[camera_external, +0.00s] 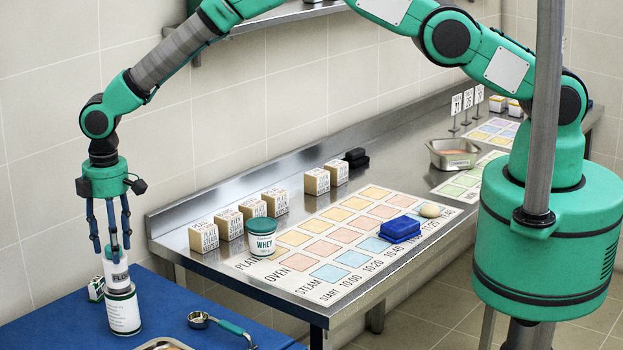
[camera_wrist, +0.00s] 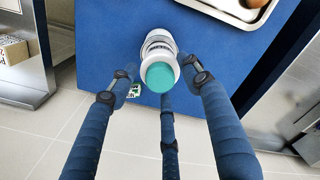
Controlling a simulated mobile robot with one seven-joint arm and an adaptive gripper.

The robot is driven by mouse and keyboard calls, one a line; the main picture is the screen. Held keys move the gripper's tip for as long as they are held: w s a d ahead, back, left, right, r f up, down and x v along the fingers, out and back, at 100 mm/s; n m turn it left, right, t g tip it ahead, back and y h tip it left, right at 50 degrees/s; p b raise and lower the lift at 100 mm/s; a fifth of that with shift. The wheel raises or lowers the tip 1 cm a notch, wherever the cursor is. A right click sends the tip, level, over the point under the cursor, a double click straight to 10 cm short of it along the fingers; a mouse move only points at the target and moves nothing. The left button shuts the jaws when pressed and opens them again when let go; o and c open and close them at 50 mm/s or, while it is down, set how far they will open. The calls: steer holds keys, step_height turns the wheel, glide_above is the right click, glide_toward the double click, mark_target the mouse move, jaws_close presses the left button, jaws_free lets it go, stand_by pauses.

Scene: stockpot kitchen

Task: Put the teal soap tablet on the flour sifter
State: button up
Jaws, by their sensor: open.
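The teal soap tablet (camera_wrist: 160,77) shows as a round disc at the top end of a white cylinder in the wrist view. That cylinder is the flour sifter (camera_wrist: 159,46); in the external view the white, "FLOU"-labelled sifter (camera_external: 117,274) stands above a white and green canister (camera_external: 123,314) on the blue surface.
A metal scoop (camera_external: 199,320) and a metal tray (camera_external: 163,344) lie on the blue surface (camera_external: 50,328). The steel counter holds several label boxes (camera_external: 203,237), a whey tub (camera_external: 262,238) and a blue block (camera_external: 400,229) on a schedule mat (camera_external: 300,288). A gap separates the two surfaces.

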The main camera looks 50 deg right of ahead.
steer(key=shift+r, duration=0.1)
step_height(320, 180, up, 12)
steer(key=b, duration=0.1)
stand_by(0.6)
stand_by(0.5)
steer(key=shift+d+r, duration=0.1)
